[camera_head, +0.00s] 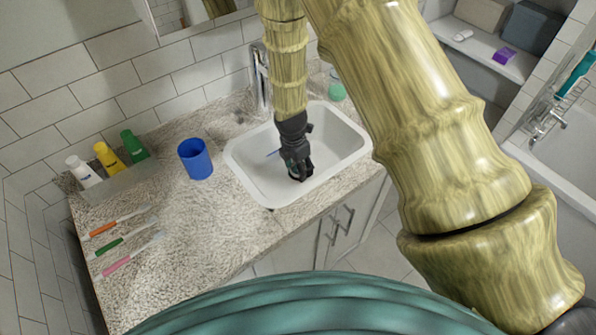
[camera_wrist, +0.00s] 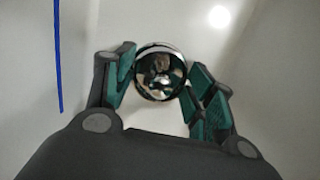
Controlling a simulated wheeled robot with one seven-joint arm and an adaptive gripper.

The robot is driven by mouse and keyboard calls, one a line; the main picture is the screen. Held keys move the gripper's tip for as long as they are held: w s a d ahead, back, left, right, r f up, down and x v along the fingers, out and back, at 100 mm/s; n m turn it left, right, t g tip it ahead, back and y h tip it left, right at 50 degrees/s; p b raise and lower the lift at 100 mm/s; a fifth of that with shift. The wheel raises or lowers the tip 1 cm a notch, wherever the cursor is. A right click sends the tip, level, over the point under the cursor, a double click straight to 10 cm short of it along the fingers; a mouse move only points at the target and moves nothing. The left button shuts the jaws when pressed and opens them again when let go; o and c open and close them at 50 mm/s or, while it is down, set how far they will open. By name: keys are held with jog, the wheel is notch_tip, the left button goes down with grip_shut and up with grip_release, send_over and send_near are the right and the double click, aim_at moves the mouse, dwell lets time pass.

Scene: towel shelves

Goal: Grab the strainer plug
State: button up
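The strainer plug (camera_wrist: 160,72) is a round, shiny, dark metal piece at the bottom of the white sink (camera_head: 242,163). In the wrist view it sits between the fingertips of my gripper (camera_wrist: 160,66). The teal finger pads lie close against its left and right edges; I cannot tell whether they press on it. The fingers are partly closed, about as far apart as the plug is wide. In the head view my gripper (camera_head: 299,173) points down into the sink, low over the basin floor, and hides the plug.
A blue toothbrush (camera_wrist: 59,55) leans in the sink left of my gripper. The faucet (camera_head: 260,78) stands behind it. A blue cup (camera_head: 195,158) is on the counter to the left, with toothbrushes and bottles farther left. The sink walls surround my gripper closely.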

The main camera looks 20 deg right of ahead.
jog(key=shift+c, duration=1.2)
jog(key=shift+r, duration=0.1)
